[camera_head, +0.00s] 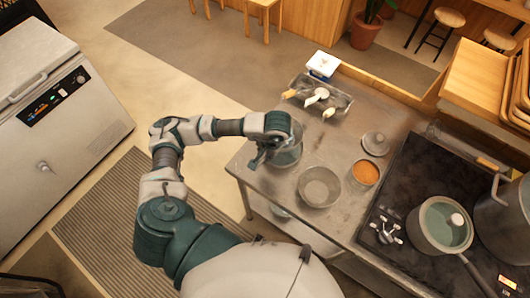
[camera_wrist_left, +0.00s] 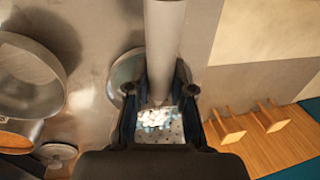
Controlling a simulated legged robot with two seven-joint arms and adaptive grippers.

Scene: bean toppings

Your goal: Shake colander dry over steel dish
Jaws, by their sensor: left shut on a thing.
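My left gripper (camera_head: 265,155) is at the left end of the steel counter. In the left wrist view it (camera_wrist_left: 160,95) is shut on a thick grey handle-like bar. White beans lie on the perforated surface of the colander (camera_wrist_left: 160,132), seen between the fingers; most of the colander is hidden by the gripper. A round vessel (camera_head: 288,157) shows just right of the gripper in the head view, partly covered; I cannot tell whether it is the colander or a dish under it. An empty round steel dish (camera_head: 320,187) stands to its right; it also shows in the wrist view (camera_wrist_left: 62,72).
A bowl of orange food (camera_head: 366,172) and a round lid (camera_head: 376,143) stand to the right. A steel tray with utensils (camera_head: 335,108) is at the back. The dark hob (camera_head: 405,225) carries a pot (camera_head: 424,243). Bare counter (camera_head: 268,190) lies in front of the gripper.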

